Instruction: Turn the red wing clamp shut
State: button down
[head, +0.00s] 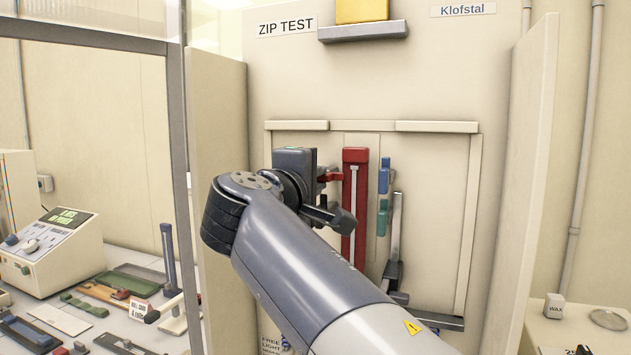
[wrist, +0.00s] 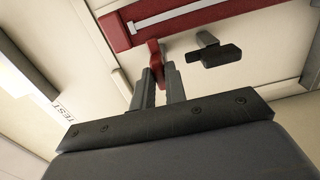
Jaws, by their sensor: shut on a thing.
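The red wing clamp (head: 331,175) shows at the left edge of the upright red bar (head: 355,200) on the zip test panel. In the wrist view the clamp (wrist: 156,60) stands between the two grey fingers of my gripper (wrist: 156,78), beside the red bar (wrist: 185,20). My gripper (head: 322,174) is shut on the clamp. In the head view my arm and gripper hide part of the clamp and the fingertips. The clamp's exact turn angle is hard to tell.
A dark block-like fitting (wrist: 218,55) sits close to the fingers in the wrist view. Teal clips (head: 383,215) and a grey lever (head: 394,240) stand right of the red bar. Side walls (head: 220,140) flank the panel. A cluttered bench (head: 75,315) is at left.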

jog(key=c, duration=1.4)
grip_release()
jog(key=shift+c, duration=0.2)
jog(key=shift+s, duration=0.1)
jog(key=b+v, duration=0.2)
jog(key=v, duration=0.8)
jog(key=shift+s, duration=0.3)
jog(key=shift+w+a, duration=0.1)
jog(key=p+x, duration=0.2)
jog(key=x, duration=0.8)
jog(key=shift+w, duration=0.35)
jog(key=shift+s, duration=0.1)
